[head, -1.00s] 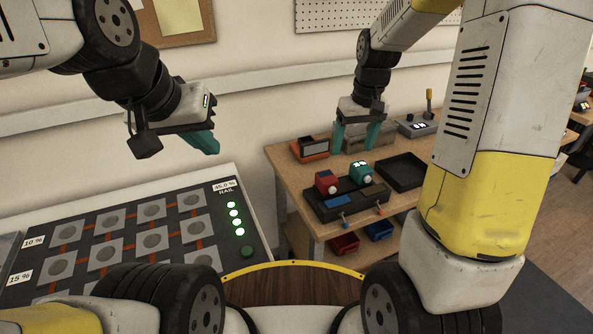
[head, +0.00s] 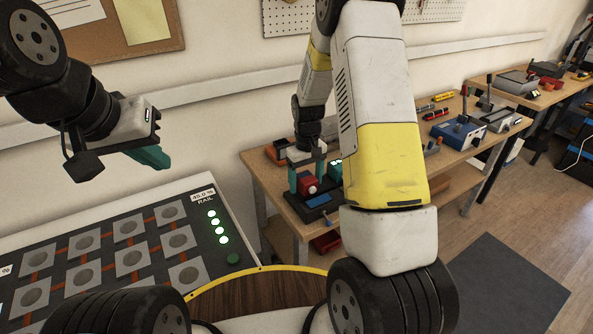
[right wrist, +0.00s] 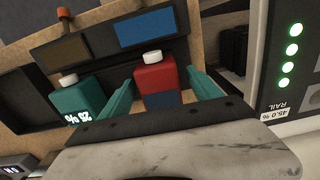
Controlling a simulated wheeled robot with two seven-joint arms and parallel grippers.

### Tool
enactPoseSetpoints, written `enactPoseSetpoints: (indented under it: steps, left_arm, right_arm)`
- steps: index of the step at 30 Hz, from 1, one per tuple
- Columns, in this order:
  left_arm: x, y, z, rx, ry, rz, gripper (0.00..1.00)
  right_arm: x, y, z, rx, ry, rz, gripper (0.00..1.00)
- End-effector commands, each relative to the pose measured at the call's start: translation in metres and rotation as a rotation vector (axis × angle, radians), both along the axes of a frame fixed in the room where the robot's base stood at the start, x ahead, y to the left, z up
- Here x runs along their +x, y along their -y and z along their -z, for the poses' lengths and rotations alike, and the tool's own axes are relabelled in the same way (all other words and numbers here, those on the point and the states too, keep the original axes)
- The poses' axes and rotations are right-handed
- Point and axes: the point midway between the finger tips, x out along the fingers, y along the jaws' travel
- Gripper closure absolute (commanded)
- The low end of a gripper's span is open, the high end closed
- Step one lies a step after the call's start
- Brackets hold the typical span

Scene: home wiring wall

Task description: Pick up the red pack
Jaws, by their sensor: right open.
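The red pack (right wrist: 156,76), with a white knob on it, stands in the black tray (head: 313,214) on the wooden workbench. In the head view the red pack (head: 308,185) shows between the fingers of my right gripper (head: 305,184). In the right wrist view the teal fingers of my right gripper (right wrist: 155,94) are open, one on each side of the pack; I cannot tell if either touches it. A teal pack (right wrist: 80,100) labelled with a percentage stands beside it. My left gripper (head: 150,157) hangs over the panel at the left, its jaw gap hidden.
A panel of round pads (head: 128,262) with lit green lamps labelled RAIL is at the left. Blue and brown plates (right wrist: 146,28) lie on the tray beside the packs. A blue device (head: 458,132) stands further along the bench.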

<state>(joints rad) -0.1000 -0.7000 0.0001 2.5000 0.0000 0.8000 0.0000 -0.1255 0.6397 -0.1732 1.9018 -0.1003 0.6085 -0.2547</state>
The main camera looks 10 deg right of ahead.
Motion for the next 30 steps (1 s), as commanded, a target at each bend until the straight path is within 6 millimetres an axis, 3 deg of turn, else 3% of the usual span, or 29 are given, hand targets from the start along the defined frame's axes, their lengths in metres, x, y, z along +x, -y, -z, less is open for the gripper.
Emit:
enactPoseSetpoints:
  steps: [7,18,30]
  left_arm:
    - [0.0,0.0,0.0,0.0,0.0,0.0,1.0]
    - [0.0,0.0,0.0,0.0,0.0,0.0,1.0]
    - [0.0,0.0,0.0,0.0,0.0,0.0,1.0]
  right_arm:
    - [0.0003,-0.0001,0.0025,0.001,0.002,0.0,0.27]
    - [0.0003,-0.0002,0.0022,0.001,0.002,0.0,0.98]
    - [0.001,-0.0003,-0.0013,0.001,0.003,0.0,1.0]
